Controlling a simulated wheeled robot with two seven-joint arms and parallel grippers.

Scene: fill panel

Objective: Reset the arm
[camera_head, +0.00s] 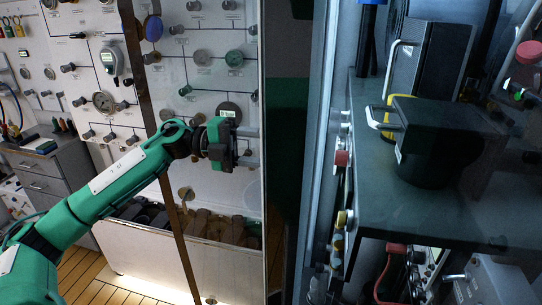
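My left arm (118,181) is green and reaches in from the left edge, rising toward the upper middle. Its gripper (247,147) is in front of the white panel and points right. Two grey fingers show apart, one above the other, with nothing seen between them. I cannot tell whether the gripper touches the panel. My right arm and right gripper are not in view.
The white panel (205,85) carries several knobs and gauges. A grey drawer cabinet (48,183) stands at the left. At the right, a dark shelf (372,125) holds a black container (437,145) with a handle. Wooden floor (110,285) shows at lower left.

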